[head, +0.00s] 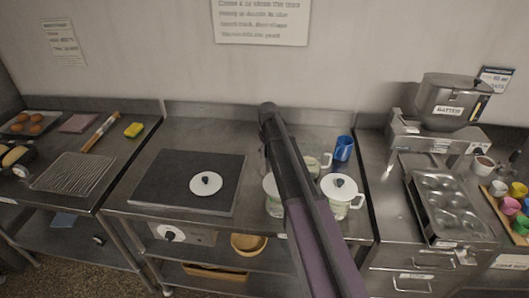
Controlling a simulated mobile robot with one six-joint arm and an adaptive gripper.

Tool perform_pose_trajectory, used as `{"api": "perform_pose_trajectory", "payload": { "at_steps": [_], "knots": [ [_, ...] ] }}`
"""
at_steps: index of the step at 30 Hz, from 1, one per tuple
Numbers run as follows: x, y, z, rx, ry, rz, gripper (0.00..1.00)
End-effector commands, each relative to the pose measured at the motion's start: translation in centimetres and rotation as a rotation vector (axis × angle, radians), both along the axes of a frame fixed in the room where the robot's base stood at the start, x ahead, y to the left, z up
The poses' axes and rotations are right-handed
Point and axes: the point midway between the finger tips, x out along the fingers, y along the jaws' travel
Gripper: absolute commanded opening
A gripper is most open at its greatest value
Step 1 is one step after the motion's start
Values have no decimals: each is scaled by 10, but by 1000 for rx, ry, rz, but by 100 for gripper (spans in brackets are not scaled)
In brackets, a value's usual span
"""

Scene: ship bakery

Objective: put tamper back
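I cannot make out a tamper for certain in the head view. My arm, dark and purple, rises from the bottom middle across the counter and hides part of what lies behind it. My gripper cannot be made out, so whether it holds anything does not show. A long wooden-handled tool (100,131) lies at the back of the left counter; I cannot tell what it is. A small white cup with brown contents (483,165) stands at the right, beside the batter dispenser (449,102).
A dark griddle plate (152,192) bears a white lid (199,188). A muffin tin (438,184) and coloured cups are at right. A wire rack (73,175) lies left.

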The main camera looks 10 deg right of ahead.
Motion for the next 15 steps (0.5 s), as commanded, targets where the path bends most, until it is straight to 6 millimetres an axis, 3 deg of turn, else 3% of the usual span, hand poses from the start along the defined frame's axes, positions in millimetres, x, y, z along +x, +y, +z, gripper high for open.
{"api": "perform_pose_trajectory", "payload": {
  "at_steps": [15],
  "knots": [
    [0,0,43,0,0,0,79]
  ]
}}
